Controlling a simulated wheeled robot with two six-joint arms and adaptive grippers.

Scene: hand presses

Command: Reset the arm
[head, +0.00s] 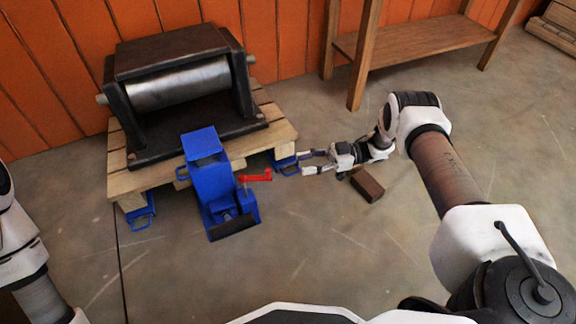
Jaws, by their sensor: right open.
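My right arm (445,175) reaches in from the lower right and bends back to the left. Its gripper (305,163) is open, with its fingers pointing left, just right of a blue pedal-like part at the pallet's right corner. I cannot tell whether the fingers touch that part. A red handle (256,177) on the blue press unit (212,180) lies left of the fingertips, apart from them. Part of my left arm (20,250) shows at the left edge; its gripper is out of view.
A black roller machine (180,85) stands on a wooden pallet (280,130). A brown block (367,186) lies on the floor below my right wrist. A wooden shelf (425,38) stands at the back against the orange wall. The floor in front is clear.

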